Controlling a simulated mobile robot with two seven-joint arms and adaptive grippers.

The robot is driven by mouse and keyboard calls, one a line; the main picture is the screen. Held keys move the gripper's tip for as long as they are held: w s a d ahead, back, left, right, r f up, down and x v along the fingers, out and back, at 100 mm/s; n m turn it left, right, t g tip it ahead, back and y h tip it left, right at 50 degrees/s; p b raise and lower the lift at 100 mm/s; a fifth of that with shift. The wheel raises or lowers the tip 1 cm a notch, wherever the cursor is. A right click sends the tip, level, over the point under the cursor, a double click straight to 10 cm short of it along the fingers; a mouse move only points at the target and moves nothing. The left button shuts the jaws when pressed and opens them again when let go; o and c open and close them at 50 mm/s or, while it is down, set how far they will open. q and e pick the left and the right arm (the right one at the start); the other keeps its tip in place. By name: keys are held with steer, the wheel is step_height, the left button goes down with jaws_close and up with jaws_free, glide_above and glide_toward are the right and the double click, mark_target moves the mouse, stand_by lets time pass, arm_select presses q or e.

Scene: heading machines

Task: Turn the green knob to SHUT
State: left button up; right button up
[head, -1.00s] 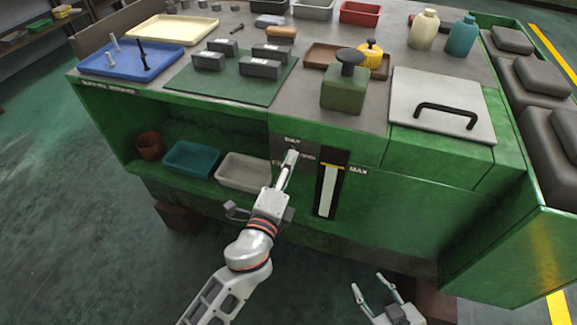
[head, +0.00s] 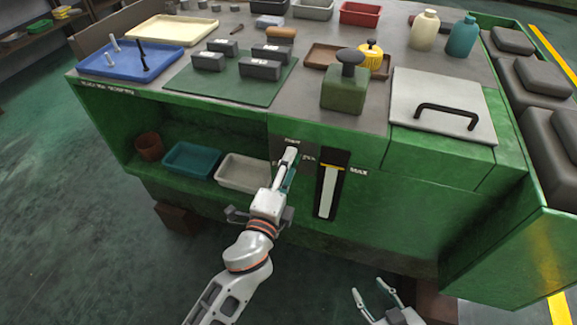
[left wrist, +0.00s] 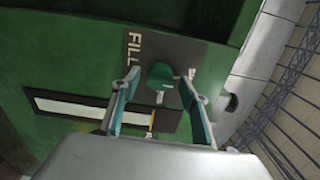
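The green knob (left wrist: 161,73) shows in the left wrist view on a dark panel (left wrist: 193,48), with the word FILL beside it. A small pale mark lies just below the knob. My left gripper (left wrist: 160,80) is open, one finger on each side of the knob, with small gaps visible. In the head view my left gripper (head: 288,163) is in front of the panel on the green machine and hides the knob and part of the lettering. The SHUT label cannot be read. My right gripper (head: 367,289) is open and empty at the bottom.
A white gauge strip (head: 327,192) marked MAX is right of the knob panel. A pale bin (head: 243,185) and a teal bin (head: 192,158) sit on the shelf to the left. The machine top carries trays, grey blocks and a green container (head: 344,90).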

arm_select(q)
steer(key=shift+s, duration=0.1)
arm_select(e)
steer(key=shift+s, duration=0.1)
arm_select(q)
steer(key=v, duration=1.1)
steer(key=shift+s+a, duration=0.2)
steer(key=shift+s, duration=0.15)
steer(key=s+a+f+n+g+y+p, duration=0.1)
steer(key=s+a+f+n+g+p, duration=0.1)
steer(key=s+a+f+n, duration=0.4)
steer(key=s+a+f+n+g+y+p, duration=0.2)
steer(key=s+a+f+n+g+p, duration=0.1)
steer(key=s+a+f+n, duration=0.4)
steer(key=a+f+n+g, duration=0.1)
steer(key=a+f+n, duration=0.2)
steer(key=f+n, duration=0.1)
steer(key=shift+a+f+n+g, duration=0.25)
steer(key=shift+f+n+g, duration=0.05)
steer(key=shift+f, duration=0.05)
arm_select(e)
steer(key=r, duration=0.1)
steer(key=a+r, duration=0.1)
steer(key=r, duration=0.1)
steer(key=shift+s+a+r, duration=0.15)
steer(key=shift+s+r, duration=0.1)
steer(key=shift+s, duration=0.05)
